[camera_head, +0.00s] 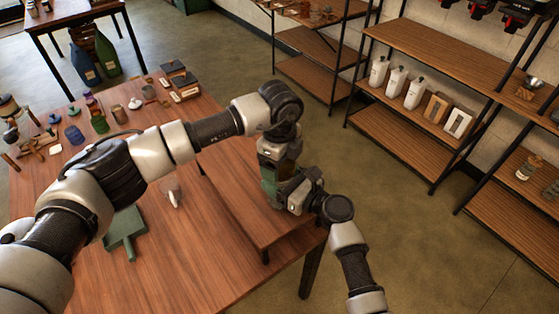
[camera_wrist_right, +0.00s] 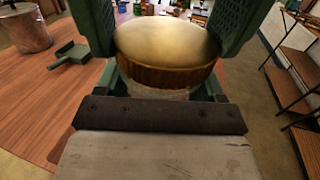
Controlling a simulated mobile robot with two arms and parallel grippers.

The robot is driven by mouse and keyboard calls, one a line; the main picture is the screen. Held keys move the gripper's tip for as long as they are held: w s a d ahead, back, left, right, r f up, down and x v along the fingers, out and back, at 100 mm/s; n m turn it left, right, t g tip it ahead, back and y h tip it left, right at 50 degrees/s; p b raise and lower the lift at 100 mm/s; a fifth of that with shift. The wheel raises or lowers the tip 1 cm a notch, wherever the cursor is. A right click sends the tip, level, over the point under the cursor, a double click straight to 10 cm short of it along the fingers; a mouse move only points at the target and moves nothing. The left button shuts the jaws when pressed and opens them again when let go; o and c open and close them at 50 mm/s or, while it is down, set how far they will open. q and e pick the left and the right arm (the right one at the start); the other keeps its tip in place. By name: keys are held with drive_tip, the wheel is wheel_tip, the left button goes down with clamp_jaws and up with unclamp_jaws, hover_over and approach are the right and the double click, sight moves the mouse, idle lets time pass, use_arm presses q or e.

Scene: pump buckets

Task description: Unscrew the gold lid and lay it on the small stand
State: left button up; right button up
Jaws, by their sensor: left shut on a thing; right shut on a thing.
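The gold lid (camera_wrist_right: 166,48) sits level between the two green fingers of my right gripper (camera_wrist_right: 164,35), which is shut on it. A pale jar (camera_wrist_right: 165,92) shows just under the lid's ribbed rim. In the head view, my left gripper (camera_head: 271,184) points down over the right part of the table, shut on the jar, which the arms mostly hide there. My right gripper (camera_head: 284,192) meets it from the lower right. A raised wooden platform (camera_head: 222,187) with short legs stands under the grippers; I cannot tell whether it is the small stand.
A green dustpan (camera_head: 125,230) lies on the wooden table (camera_head: 185,270), with a small pale object (camera_head: 173,194) near it. Bottles and small items crowd the table's far left. Shelves (camera_head: 410,125) with white bottles (camera_head: 397,82) stand right. A brown cylinder (camera_wrist_right: 24,30) shows in the wrist view.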

use_arm(q)
drive_tip(key=shift+r, duration=0.15)
use_arm(e)
drive_tip(key=shift+f, duration=0.1)
use_arm(q)
drive_tip(key=shift+r, duration=0.95)
drive_tip(key=shift+r, duration=2)
use_arm(e)
drive_tip(key=o, duration=1.8)
drive_tip(key=shift+d, duration=0.1)
